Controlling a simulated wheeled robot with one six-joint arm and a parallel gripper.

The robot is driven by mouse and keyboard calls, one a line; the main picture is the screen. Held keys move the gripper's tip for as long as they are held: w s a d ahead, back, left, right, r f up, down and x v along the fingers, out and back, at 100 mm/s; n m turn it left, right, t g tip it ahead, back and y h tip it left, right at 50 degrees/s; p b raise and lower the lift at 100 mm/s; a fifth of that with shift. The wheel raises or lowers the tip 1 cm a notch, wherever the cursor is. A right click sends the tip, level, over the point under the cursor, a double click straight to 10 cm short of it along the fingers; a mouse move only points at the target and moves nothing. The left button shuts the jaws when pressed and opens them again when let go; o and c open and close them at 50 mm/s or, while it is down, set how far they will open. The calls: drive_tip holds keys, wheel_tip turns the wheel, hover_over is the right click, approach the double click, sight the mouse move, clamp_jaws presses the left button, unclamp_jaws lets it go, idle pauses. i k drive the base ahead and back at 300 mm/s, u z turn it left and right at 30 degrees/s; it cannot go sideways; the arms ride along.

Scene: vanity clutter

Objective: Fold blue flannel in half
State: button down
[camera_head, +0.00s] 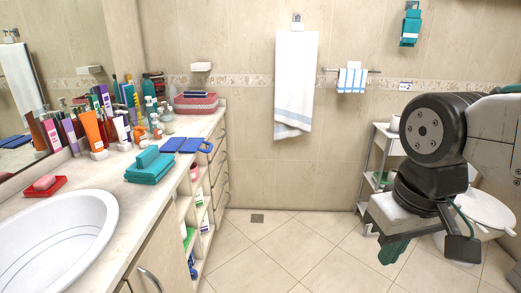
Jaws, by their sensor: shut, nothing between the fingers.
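A flat blue cloth, which looks like the blue flannel (187,145), lies on the vanity counter near its front edge. It shows a seam or gap across its middle, and a loop-like blue part sits at its right end. I cannot tell whether that part belongs to it. My gripper (395,251) hangs at the right of the view, pointing down, far from the cloth and over the floor. Its green-padded fingers are shut and hold nothing.
A teal folded towel stack (150,170) lies in front of the blue cloth. Several bottles and tubes crowd the back of the counter, with a pink basket (195,104) behind. The white sink (55,240) is at the near left. The floor (275,245) between counter and arm is clear.

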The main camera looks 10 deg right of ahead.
sight(191, 145)
drive_tip(key=z, duration=0.5)
drive_tip(key=i, duration=1.3)
drive_tip(key=u, duration=1.2)
